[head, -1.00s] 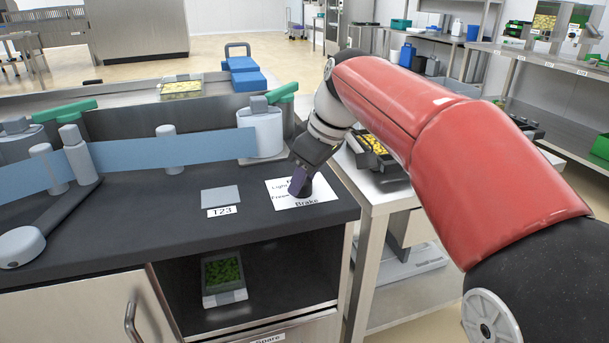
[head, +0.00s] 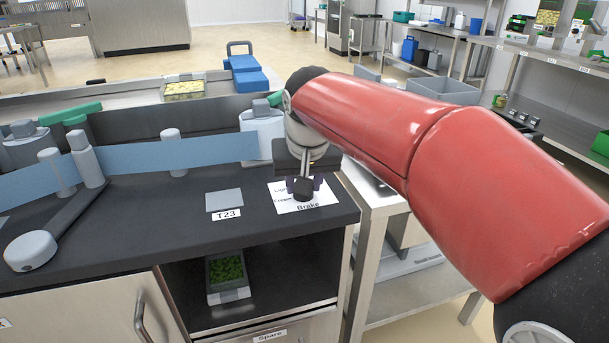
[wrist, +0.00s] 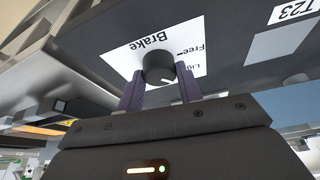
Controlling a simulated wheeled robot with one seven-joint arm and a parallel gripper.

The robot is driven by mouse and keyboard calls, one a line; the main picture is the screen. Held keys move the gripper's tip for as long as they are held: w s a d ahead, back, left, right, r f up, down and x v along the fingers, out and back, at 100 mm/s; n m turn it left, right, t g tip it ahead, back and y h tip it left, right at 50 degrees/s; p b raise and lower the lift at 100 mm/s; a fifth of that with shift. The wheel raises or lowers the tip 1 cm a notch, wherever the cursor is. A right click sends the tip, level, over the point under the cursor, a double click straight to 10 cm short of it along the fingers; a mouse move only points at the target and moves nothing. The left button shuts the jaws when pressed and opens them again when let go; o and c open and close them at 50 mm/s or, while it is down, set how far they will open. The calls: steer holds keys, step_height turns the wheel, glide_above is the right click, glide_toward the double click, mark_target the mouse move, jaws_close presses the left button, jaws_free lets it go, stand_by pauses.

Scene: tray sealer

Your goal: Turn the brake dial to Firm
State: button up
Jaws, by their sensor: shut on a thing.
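The brake dial (head: 303,188) is a short black knob on a white card (head: 321,201) marked "Brake", on the dark counter. In the wrist view the dial (wrist: 159,67) sits upside down between the fingers, with a white pointer line on its top. "Free" and part of "Light" can be read on the card there; any "Firm" mark is hidden. My gripper (head: 303,184) reaches down from above, and its two purple fingers (wrist: 159,88) are shut on the dial's sides. The pointer's exact setting cannot be told.
A grey plate (head: 224,199) labelled T23 lies left of the card. A blue film band (head: 180,152) runs between posts behind. An open shelf below holds a tray of green food (head: 227,272). A steel table stands to the right.

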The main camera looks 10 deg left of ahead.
steer(key=m+h, duration=0.1)
steer(key=m, duration=0.1)
steer(key=m+p, duration=0.1)
steer(key=m, duration=0.1)
steer(key=shift+a+r+h, duration=0.1)
steer(key=shift+a+h, duration=0.05)
steer(key=shift+h, duration=0.25)
steer(key=shift+m+h+p, duration=0.5)
steer(key=shift+m, duration=1.1)
steer(key=o, duration=1)
steer(key=p+v, duration=0.1)
steer(key=v, duration=0.6)
steer(key=shift+s+a+r, duration=0.15)
steer(key=shift+s+r, duration=0.1)
steer(key=shift+s, duration=0.05)
